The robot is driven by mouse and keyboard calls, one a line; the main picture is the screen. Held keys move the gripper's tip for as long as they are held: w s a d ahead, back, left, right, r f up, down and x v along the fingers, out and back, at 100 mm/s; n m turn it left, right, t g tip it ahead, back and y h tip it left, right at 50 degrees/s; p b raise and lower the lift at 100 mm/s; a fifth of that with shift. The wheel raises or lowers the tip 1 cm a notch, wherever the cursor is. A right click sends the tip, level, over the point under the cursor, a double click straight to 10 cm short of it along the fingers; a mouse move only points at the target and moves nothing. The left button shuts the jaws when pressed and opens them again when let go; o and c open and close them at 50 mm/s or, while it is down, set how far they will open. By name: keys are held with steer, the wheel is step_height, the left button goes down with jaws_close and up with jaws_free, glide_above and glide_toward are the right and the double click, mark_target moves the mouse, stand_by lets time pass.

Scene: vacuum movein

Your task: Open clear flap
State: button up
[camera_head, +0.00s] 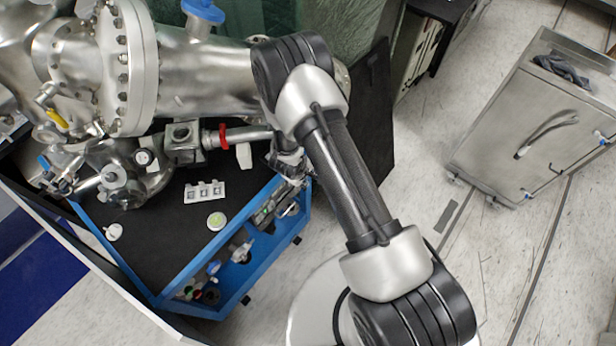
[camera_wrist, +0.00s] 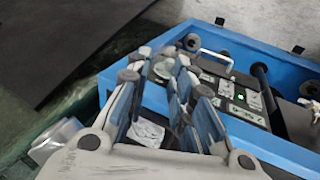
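My gripper (camera_wrist: 166,76) points down at the near corner of the blue cart (camera_wrist: 285,150) in the wrist view. Its fingers stand apart with a visible gap between them. A small round greyish-green part (camera_wrist: 162,68) shows in this gap near the fingertips; I cannot tell whether it touches them. A dark panel with pale and green labels (camera_wrist: 235,95) lies inside the blue frame, just right of the fingertips. In the head view my gripper (camera_head: 288,162) is at the cart's right edge, partly hidden by my arm. I cannot make out the clear flap for certain in either view.
A large steel vacuum chamber (camera_head: 190,75) and pipe with a red ring (camera_head: 223,137) crowd the space beside my gripper. A white plate (camera_head: 204,191) and a round disc (camera_head: 216,221) lie on the black cart top. A steel cabinet (camera_head: 530,120) stands right, across clear floor.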

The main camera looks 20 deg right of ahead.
steer(key=v, duration=0.4)
steer(key=shift+s+a+r, duration=0.1)
steer(key=shift+r, duration=0.15)
steer(key=shift+f, duration=0.1)
